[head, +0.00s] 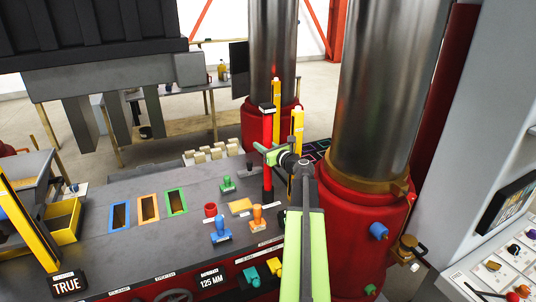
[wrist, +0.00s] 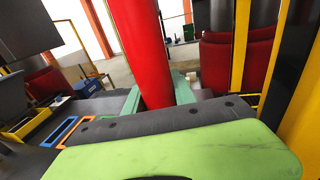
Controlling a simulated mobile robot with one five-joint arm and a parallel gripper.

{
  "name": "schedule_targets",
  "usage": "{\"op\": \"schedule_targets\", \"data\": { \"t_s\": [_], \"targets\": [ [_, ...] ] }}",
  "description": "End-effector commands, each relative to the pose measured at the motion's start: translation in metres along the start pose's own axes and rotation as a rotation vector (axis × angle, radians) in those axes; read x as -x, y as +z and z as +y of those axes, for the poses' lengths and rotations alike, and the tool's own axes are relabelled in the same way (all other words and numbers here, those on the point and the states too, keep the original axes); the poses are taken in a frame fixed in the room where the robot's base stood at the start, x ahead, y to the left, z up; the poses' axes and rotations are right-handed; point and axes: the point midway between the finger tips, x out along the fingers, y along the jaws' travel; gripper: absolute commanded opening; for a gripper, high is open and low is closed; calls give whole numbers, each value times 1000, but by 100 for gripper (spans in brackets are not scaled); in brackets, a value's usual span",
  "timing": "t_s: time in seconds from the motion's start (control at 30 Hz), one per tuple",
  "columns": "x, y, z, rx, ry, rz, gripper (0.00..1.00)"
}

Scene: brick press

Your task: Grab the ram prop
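The ram prop, seemingly the red upright post with a dark cap (head: 267,130), stands on the grey bench. It shows in the wrist view as a thick, slightly tilted red cylinder (wrist: 147,45). My gripper (head: 268,153) is at the post's middle height, reaching in from the right. In the wrist view, the green fingers of my gripper (wrist: 157,92) lie on either side of the post, very near or touching it. I cannot tell whether they press on it. The post's lower part is hidden behind my gripper in the wrist view.
Yellow posts (head: 297,125) stand close behind and right of the red post. A large steel column (head: 390,90) on a red base rises at the right. Blue, orange and green framed slots (head: 120,217) and several stamp-like handles (head: 221,230) sit on the bench.

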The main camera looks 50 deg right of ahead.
Motion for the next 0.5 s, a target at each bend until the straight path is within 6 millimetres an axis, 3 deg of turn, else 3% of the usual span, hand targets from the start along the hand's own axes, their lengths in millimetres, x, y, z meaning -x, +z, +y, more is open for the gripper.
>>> {"op": "schedule_targets", "data": {
  "t_s": [0.03,0.2,0.5],
  "targets": [
    [0,0,-1,0,0,0,23],
    [1,0,-1,0,-1,0,0],
    [1,0,-2,-1,-2,0,0]
  ]
}}
